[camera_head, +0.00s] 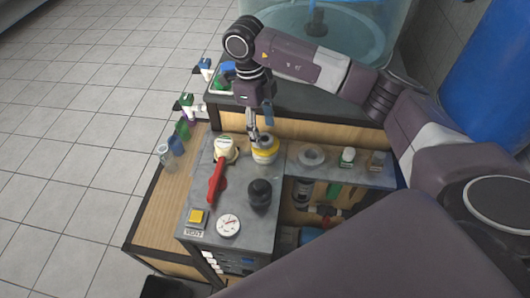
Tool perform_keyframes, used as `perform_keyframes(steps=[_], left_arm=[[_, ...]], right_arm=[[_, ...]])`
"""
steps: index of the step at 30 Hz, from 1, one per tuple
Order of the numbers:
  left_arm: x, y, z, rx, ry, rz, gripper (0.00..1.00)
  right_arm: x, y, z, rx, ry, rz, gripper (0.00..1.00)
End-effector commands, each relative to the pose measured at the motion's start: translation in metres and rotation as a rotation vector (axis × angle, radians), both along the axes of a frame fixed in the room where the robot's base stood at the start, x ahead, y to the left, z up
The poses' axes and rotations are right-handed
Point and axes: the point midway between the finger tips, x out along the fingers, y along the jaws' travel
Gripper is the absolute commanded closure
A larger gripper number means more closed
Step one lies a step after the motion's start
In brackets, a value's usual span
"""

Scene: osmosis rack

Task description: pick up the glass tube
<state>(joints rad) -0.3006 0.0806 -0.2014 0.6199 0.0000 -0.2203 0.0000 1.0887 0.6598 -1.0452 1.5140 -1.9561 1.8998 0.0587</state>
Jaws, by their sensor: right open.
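My right gripper (260,122) points down over the back of the grey rack top, its jaws open. Its fingertips are just above and behind a round, yellow-ringed fitting (265,150); I cannot tell whether they touch it. A greyish, see-through-looking part shows below the yellow ring. A small clear glass-like vessel (167,158) stands on the wooden ledge at the left, apart from the gripper. I cannot tell for sure which of these is the glass tube. My left gripper is not in view.
The rack top (205,228) holds a red lever (216,180), a black knob (259,193), a white gauge (228,225) and a yellow button (198,216). Small bottles (347,156) stand at the right. A large clear tank (390,30) is behind. Tiled floor lies open at the left.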

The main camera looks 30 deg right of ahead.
Motion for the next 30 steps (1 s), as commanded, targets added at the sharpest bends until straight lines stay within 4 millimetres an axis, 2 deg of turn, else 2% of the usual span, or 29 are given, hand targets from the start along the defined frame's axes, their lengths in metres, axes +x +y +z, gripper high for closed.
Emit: perform_keyframes(steps=[1, 6, 13, 23, 30], left_arm=[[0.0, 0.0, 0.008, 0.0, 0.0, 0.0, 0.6], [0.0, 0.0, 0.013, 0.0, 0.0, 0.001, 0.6], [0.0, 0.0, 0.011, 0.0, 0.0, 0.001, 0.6], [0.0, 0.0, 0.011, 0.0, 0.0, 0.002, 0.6], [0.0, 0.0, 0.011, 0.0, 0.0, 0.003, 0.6]], right_arm=[[-0.002, -0.001, -0.004, 0.0, 0.006, -0.001, 0.47], [-0.003, -0.002, -0.021, 0.001, 0.002, 0.001, 0.47], [-0.003, -0.002, -0.023, 0.001, 0.001, 0.001, 0.47], [-0.003, -0.001, -0.023, 0.002, 0.001, 0.001, 0.81], [-0.003, -0.001, -0.022, 0.002, 0.0, 0.001, 0.81]])
